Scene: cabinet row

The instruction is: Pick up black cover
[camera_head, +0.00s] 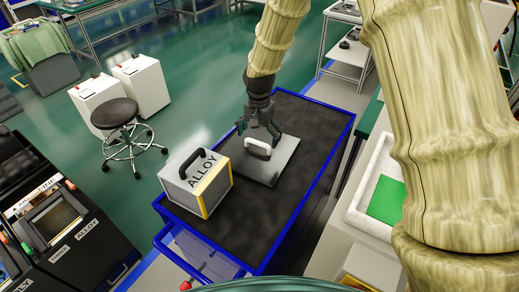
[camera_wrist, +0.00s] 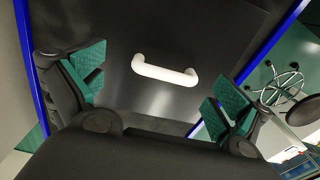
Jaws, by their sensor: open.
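The black cover is a flat dark grey-black plate (camera_head: 284,163) with a white handle on top. It lies on the dark top of a blue-edged cart, right of the ALLOY box. My gripper (camera_head: 262,134) is just above the cover, close to the handle. In the wrist view, the white handle (camera_wrist: 165,70) is in the middle, between and ahead of the two open green-padded fingers (camera_wrist: 158,88). Nothing is held. Whether a finger touches the cover cannot be told.
A white ALLOY box (camera_head: 190,186) with a black handle and yellow edge stands on the cart (camera_head: 279,228), left of the cover. A round black stool (camera_head: 115,114) and white cabinets (camera_head: 142,84) stand to the left. A white tray (camera_head: 375,212) with a green insert is at right.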

